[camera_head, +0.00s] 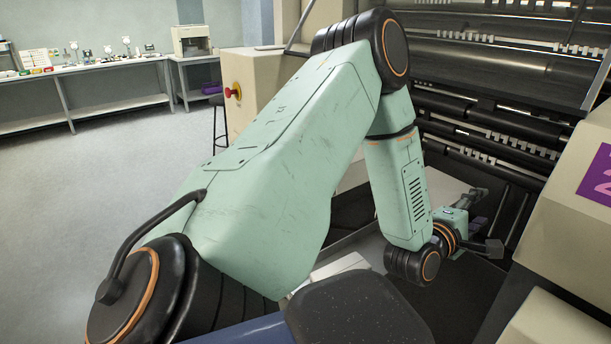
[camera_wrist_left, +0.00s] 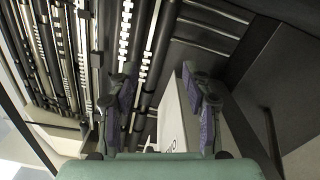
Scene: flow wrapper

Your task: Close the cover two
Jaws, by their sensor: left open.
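A beige cover (camera_head: 570,190) with a purple label (camera_head: 597,178) stands at the right edge of the head view. The label's pale marking is cut off by the frame, and looks like part of a 2. My left gripper (camera_head: 480,222) is low inside the machine, left of the beige cover and apart from it in the picture. In the left wrist view the gripper (camera_wrist_left: 162,98) has its two purple-padded fingers spread. A pale grey panel (camera_wrist_left: 172,118) with dark lettering shows between and beyond them. I see no clear contact. My right gripper is out of view.
Dark rollers and white-toothed bars (camera_head: 490,90) fill the machine behind my arm. A beige housing with a red button (camera_head: 233,91) stands left of it. A stool (camera_head: 217,120) and lab benches (camera_head: 85,75) are farther left. The floor (camera_head: 110,170) there is clear.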

